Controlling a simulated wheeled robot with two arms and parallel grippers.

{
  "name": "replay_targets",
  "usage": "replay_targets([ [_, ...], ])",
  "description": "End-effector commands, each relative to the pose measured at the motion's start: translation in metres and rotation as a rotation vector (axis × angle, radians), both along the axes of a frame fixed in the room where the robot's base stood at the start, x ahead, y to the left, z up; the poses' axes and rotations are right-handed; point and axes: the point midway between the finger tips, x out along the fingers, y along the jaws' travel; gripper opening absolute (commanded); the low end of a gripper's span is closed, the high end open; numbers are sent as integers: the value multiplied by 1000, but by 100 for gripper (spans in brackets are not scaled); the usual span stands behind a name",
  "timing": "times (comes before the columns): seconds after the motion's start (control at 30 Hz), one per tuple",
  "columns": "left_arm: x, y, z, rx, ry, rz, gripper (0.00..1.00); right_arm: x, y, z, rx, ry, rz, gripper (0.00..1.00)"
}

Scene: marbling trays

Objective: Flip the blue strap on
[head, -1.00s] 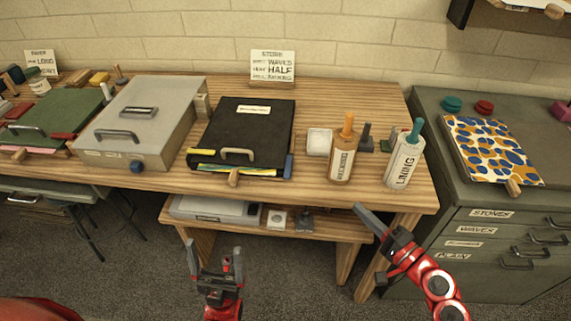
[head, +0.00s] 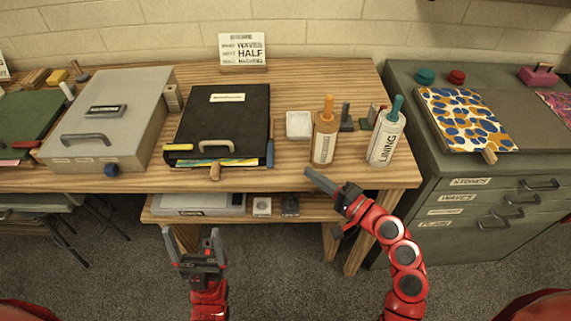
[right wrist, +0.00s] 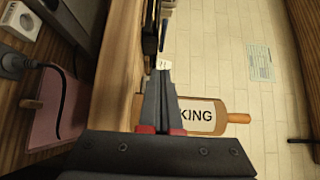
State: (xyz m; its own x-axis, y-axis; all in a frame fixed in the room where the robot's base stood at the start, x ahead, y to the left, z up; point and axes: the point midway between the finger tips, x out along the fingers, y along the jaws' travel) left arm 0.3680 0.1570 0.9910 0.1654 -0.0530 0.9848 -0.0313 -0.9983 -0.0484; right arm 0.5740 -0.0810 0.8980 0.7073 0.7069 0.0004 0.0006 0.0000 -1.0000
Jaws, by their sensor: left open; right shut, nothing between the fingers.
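The blue strap (head: 270,151) is a narrow blue piece at the front right corner of the black folder (head: 228,112) on the wooden table; I cannot tell how it is fastened. A yellow strap (head: 178,147) lies at the folder's front left. My right gripper (head: 309,173) is shut and empty, at the table's front edge to the right of and below the blue strap, apart from it. Its closed fingers also show in the right wrist view (right wrist: 160,100). My left gripper (head: 192,238) is open and empty, low in front of the table.
An orange-capped bottle (head: 325,138) and a teal-capped bottle (head: 386,137) stand right of the folder, with a white dish (head: 299,125) between folder and bottles. A grey case (head: 112,115) stands left. A lower shelf (head: 300,208) holds small items under the table edge.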

Motion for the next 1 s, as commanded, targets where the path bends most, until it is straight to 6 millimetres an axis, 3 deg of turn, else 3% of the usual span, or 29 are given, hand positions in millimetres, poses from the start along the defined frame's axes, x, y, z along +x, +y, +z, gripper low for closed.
replay_targets([
  [0.2, 0, 0, 11, 0, 0, 0, 91, 31, 34, 2, -2, 1, 6, 0],
  [0.4, 0, 0, 20, 0, 0, 0, 91, 30, 61, 2, 0, 1, 4, 0],
  [1.0, 0, 0, 23, 0, 0, 0, 91, 30, 70, 0, 0, 1, -3, 0],
])
